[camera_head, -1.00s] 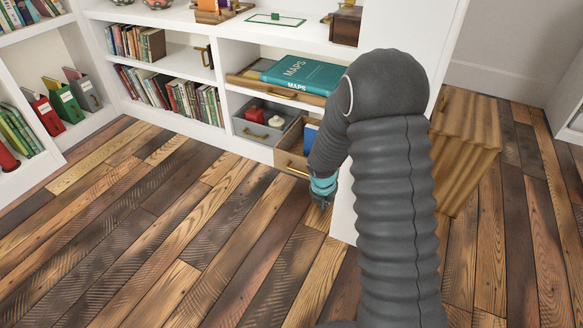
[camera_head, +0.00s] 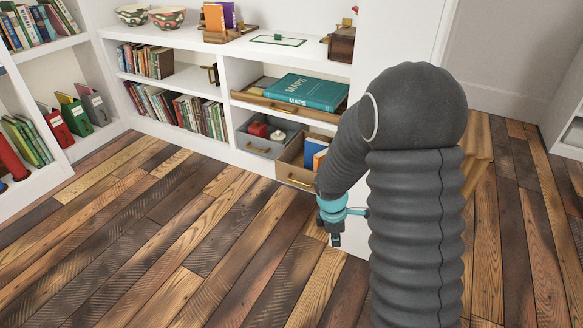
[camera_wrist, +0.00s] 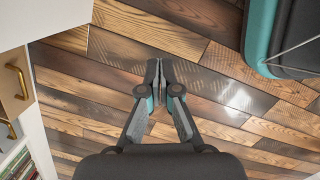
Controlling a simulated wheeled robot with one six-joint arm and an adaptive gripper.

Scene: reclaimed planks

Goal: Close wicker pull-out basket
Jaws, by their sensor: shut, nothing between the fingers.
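Three pull-outs stick out of the white shelf unit in the head view: a grey one (camera_head: 258,144) holding a red item, a brown one (camera_head: 292,172) with books inside, and a shallow wooden one (camera_head: 285,107) above them under a MAPS book. In the wrist view my gripper (camera_wrist: 159,72) is shut and empty, pointing over planks. Brass handles (camera_wrist: 18,80) show at the left edge.
The plank floor (camera_head: 190,240) in front of the shelves is clear. A white side panel (camera_head: 345,190) stands behind my gripper. A wooden piece (camera_head: 478,145) is partly hidden behind my arm. Books (camera_head: 190,113) and file holders (camera_head: 75,115) fill the left shelves.

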